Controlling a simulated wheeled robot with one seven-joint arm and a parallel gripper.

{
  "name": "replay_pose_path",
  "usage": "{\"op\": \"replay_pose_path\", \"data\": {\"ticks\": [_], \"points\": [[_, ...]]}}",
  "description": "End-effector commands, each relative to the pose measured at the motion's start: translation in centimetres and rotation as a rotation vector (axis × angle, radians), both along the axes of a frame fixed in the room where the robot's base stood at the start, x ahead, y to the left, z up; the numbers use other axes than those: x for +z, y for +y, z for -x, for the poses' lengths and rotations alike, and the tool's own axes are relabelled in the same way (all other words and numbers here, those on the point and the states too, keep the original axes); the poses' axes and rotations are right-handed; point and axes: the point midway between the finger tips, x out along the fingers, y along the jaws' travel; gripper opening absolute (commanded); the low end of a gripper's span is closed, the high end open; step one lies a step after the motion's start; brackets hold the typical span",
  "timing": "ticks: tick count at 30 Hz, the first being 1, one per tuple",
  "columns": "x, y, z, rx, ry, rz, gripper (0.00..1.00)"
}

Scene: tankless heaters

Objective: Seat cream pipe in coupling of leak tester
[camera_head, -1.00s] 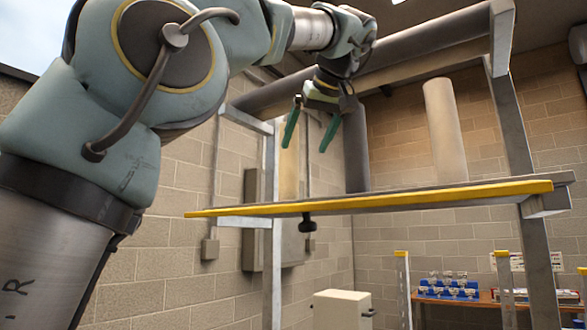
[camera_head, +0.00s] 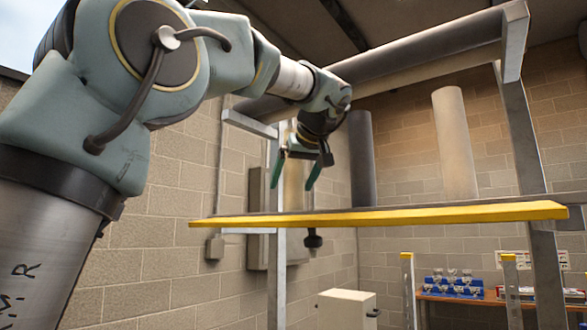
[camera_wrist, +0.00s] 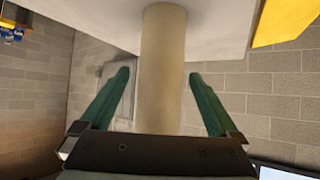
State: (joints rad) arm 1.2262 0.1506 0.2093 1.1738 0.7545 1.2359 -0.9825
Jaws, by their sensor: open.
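A cream pipe (camera_wrist: 163,60) appears between my fingers in the wrist view, its far end meeting the pale shelf surface. In the head view an upright cream piece (camera_head: 294,188), likely the same pipe, is partly hidden by my gripper. My gripper (camera_head: 297,172) is open and points down above the yellow-edged shelf (camera_head: 400,216). The open green fingers also show in the wrist view (camera_wrist: 159,76), one on each side of the pipe, apart from it. A black knob-like fitting (camera_head: 313,239) hangs below the shelf. I cannot tell which part is the coupling.
A dark grey pipe (camera_head: 361,160) and a wider, pale pipe (camera_head: 455,145) stand behind the shelf edge. Metal posts (camera_head: 524,130) and an overhead beam (camera_head: 430,50) frame the space. A cream box (camera_head: 346,312) and a bench with blue bins (camera_head: 453,287) are below.

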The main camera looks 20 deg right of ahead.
Motion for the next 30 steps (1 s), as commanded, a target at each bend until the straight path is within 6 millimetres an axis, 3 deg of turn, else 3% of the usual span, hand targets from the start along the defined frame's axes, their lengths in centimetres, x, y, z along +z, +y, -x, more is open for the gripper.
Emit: {"op": "replay_pose_path", "data": {"ticks": [5, 30], "points": [[-0.02, -0.01, 0.02, 0.0, 0.0, 0.0, 0.94], [0.02, -0.02, 0.05, -0.001, -0.001, 0.001, 0.0]]}}
